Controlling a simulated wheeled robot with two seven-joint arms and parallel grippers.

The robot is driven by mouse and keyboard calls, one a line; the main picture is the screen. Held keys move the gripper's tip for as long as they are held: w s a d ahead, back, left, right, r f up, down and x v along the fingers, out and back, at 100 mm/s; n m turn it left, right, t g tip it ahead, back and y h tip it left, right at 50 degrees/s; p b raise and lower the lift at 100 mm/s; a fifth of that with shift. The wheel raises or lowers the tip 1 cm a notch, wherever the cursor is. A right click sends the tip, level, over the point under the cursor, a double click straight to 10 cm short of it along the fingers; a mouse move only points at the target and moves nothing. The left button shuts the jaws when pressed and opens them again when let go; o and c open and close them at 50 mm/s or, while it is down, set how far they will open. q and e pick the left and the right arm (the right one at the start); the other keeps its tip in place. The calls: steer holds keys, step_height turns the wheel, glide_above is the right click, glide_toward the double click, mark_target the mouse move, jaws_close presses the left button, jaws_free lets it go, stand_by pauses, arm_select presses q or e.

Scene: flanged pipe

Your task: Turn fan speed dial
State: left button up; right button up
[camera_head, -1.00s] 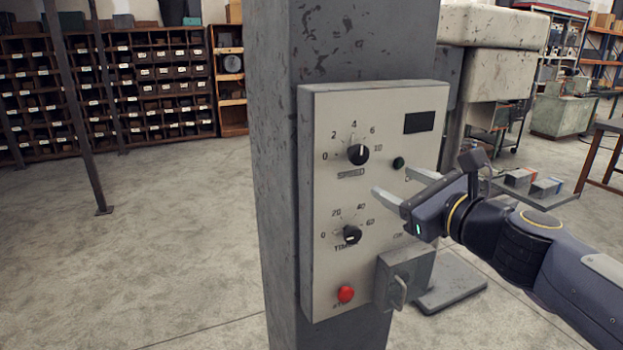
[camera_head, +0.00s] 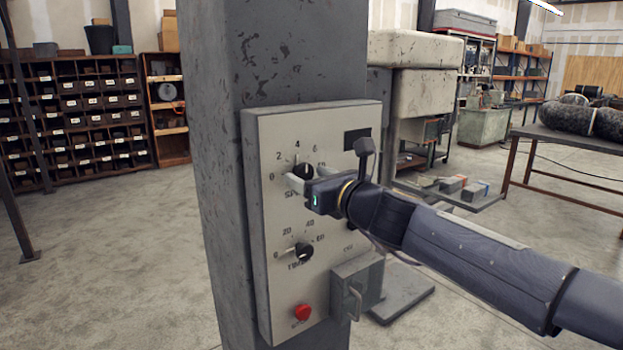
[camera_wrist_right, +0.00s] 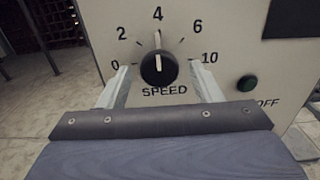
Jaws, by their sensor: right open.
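The fan speed dial (camera_head: 303,171) is a round black knob labelled SPEED on the upper part of a pale control panel (camera_head: 270,215). In the right wrist view the dial (camera_wrist_right: 158,69) sits near the middle, under numbers from 0 to 10, with a pale upright line on its face. My right gripper (camera_head: 304,177) is open at the dial, its fingers to either side of the knob. In the wrist view a gap shows between each fingertip and the knob. Contact is not visible. The left gripper is out of view.
The panel is fixed to a grey pillar (camera_head: 215,150). Below the dial are a black timer knob (camera_head: 303,251), a red button (camera_head: 302,312) and a grey box with a handle (camera_head: 354,285). The floor at left is clear.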

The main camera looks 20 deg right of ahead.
steer(key=shift+c, duration=0.3)
steer(key=c, duration=0.9)
steer(key=shift+n, duration=0.3)
steer(key=n+b, duration=0.1)
steer(key=n, duration=0.2)
steer(key=shift+n, duration=0.4)
steer(key=n, duration=0.4)
steer(key=shift+n+b, duration=0.3)
steer(key=shift+b, duration=0.05)
steer(key=n+b, duration=0.1)
steer(key=n, duration=0.3)
steer(key=shift+d, duration=0.1)
steer(key=shift+r+n+b, duration=0.1)
steer(key=shift+n+b, duration=0.3)
steer(key=shift+n, duration=2.1)
